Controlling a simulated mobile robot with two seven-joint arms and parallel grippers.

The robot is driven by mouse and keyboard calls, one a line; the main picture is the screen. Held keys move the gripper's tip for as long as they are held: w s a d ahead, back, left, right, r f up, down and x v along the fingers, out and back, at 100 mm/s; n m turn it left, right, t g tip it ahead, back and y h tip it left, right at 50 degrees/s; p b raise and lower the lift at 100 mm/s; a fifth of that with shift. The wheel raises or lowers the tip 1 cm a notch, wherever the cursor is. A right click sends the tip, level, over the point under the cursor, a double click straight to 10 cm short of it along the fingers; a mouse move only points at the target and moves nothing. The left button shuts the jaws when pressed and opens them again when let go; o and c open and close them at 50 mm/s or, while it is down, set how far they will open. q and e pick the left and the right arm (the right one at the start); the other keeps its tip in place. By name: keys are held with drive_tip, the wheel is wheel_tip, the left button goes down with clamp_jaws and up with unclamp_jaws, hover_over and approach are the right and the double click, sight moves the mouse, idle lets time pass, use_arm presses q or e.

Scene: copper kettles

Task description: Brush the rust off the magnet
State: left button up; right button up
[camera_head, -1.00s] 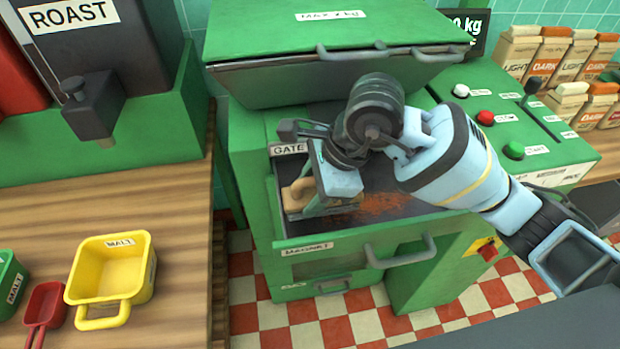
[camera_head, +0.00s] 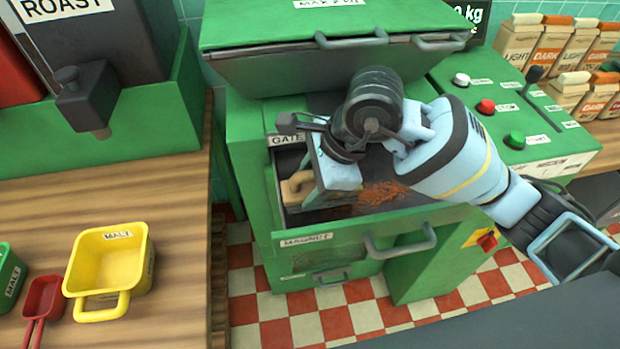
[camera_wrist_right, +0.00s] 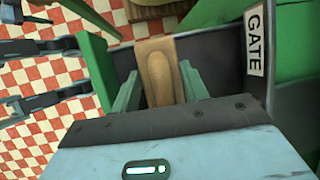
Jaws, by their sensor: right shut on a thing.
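The magnet (camera_head: 365,209) is the dark plate in the open green drawer labelled MAGNET. A patch of reddish-brown rust (camera_head: 385,192) lies on it, right of my right gripper (camera_head: 322,186). That gripper is shut on the brush (camera_head: 297,187), whose wooden handle shows at the drawer's left side. In the right wrist view the handle of the brush (camera_wrist_right: 162,72) sits between the two fingers. The bristles are hidden, so I cannot tell whether they touch the plate. My forearm covers the drawer's right part.
The raised green lid (camera_head: 340,55) stands behind my right wrist. The drawer handle (camera_head: 400,243) sticks out in front. A GATE label (camera_head: 286,141) marks the drawer's back left. A yellow MALT scoop (camera_head: 112,262) and a red scoop (camera_head: 45,300) stand on the wooden counter at left.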

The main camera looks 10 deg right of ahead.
drive_tip(key=shift+f, duration=0.35)
drive_tip(key=shift+f+b, duration=0.3)
drive_tip(key=shift+f, duration=0.05)
drive_tip(key=shift+d+r, duration=0.1)
drive_tip(key=shift+d, duration=1.7)
drive_tip(key=shift+d, duration=0.1)
drive_tip(key=shift+d, duration=1.65)
